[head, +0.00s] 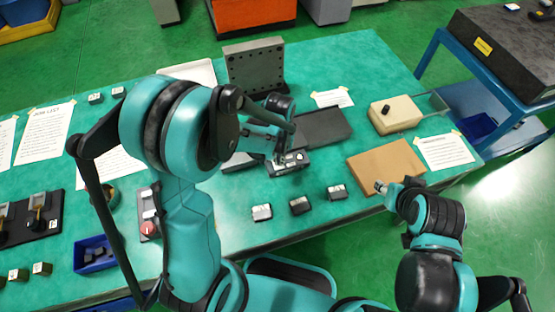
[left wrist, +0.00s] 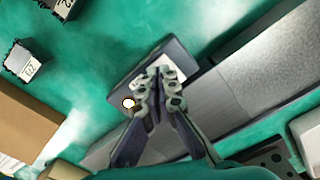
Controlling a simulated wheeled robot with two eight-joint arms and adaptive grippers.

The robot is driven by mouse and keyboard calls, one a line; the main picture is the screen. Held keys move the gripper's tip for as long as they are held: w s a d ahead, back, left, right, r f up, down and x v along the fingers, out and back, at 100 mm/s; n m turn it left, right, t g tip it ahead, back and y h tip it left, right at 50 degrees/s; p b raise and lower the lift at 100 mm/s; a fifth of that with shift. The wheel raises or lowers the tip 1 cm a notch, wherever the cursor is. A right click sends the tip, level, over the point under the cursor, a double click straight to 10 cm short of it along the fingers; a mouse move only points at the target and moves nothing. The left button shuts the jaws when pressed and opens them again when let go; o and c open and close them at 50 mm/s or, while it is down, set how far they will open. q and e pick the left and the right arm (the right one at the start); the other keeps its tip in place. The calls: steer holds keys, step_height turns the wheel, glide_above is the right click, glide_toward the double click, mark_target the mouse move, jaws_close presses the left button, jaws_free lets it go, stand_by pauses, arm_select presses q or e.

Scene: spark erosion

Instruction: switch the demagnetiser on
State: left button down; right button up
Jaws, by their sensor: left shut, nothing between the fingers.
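A small dark box (head: 288,163) with a pale label lies mid-table; it appears to be the demagnetiser's control box. In the left wrist view the box (left wrist: 122,90) shows a bright white, orange-rimmed round spot like a lit lamp near one end. My left gripper (left wrist: 158,76) is shut and empty, its tips over the pale label. The fingertips hide part of the label and any switch there; contact cannot be told. In the head view my left arm partly covers the box. My right gripper (head: 381,187) is by the brown board; its jaws are too small to read.
Several small labelled blocks (head: 300,205) stand in front of the box. A dark flat plate (head: 322,128) lies behind it and a drilled angle plate (head: 254,68) stands further back. A brown board (head: 386,167) and a beige box (head: 396,114) are to the right.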

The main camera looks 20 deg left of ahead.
arm_select(q)
steer(key=shift+r+p, duration=1.8)
steer(key=shift+r, duration=1)
steer(key=s+a+r+t+b, duration=0.4)
steer(key=s+r+t, duration=0.3)
steer(key=s+r, duration=0.3)
steer(key=shift+s+a+r+m+b, duration=0.15)
steer(key=shift+a+r+m+b, duration=0.1)
steer(key=shift+a+m+b, duration=0.15)
